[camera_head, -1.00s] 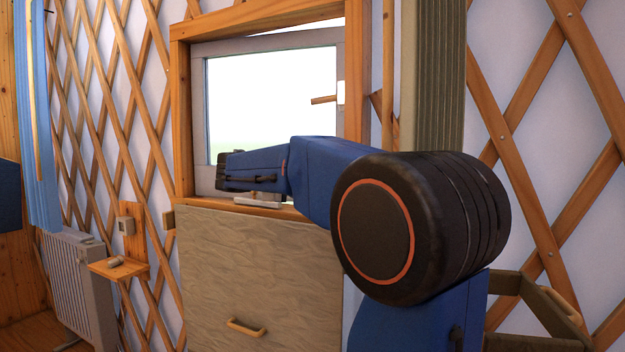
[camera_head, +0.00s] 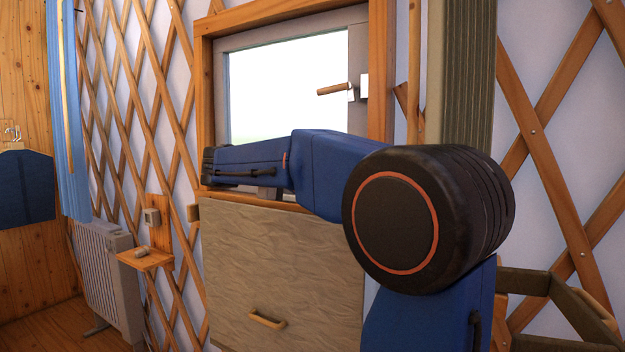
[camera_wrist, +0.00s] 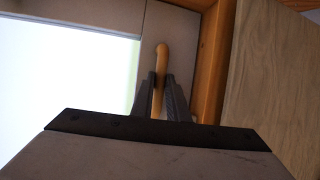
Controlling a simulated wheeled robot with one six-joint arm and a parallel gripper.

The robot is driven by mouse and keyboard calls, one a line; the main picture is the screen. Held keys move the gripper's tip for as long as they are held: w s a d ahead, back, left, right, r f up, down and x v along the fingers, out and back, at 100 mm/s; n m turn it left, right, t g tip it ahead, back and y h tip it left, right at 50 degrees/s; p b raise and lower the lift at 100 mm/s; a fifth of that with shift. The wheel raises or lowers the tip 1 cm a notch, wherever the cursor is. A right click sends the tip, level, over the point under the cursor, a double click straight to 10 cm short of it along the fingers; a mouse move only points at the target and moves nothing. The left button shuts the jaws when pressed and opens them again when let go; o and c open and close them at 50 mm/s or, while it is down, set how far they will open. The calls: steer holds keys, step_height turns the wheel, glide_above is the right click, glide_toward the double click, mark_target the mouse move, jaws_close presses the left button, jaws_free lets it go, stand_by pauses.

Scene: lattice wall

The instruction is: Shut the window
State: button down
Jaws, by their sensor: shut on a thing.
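The window (camera_head: 358,60) is a grey sash with a bright pane inside an orange wooden frame (camera_head: 207,70). A wooden handle (camera_head: 333,90) sticks out at its right side beside a white plate. My forearm crosses the lower window in the head view, hiding most of my gripper and the lower rail. In the wrist view, my gripper (camera_wrist: 163,96) has its two dark fingers closed around a wooden handle (camera_wrist: 162,52) on the grey sash. The pane (camera_wrist: 60,80) lies left of it. I cannot tell how far the sash stands from its frame.
A grey-brown panel (camera_head: 270,260) with a wooden pull sits below the window. A small wooden shelf (camera_head: 150,258) and a radiator (camera_head: 105,275) are at left. A greenish curtain (camera_head: 460,70) hangs at right, with an open-topped box (camera_head: 545,290) below.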

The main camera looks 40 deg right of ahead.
steer(key=shift+a+f, duration=0.15)
steer(key=c, duration=1.7)
jaws_free()
steer(key=shift+a, duration=0.15)
steer(key=shift+c, duration=0.2)
steer(key=a+r, duration=0.3)
steer(key=a, duration=1.4)
steer(key=shift+w+r, duration=0.15)
steer(key=shift+w, duration=0.05)
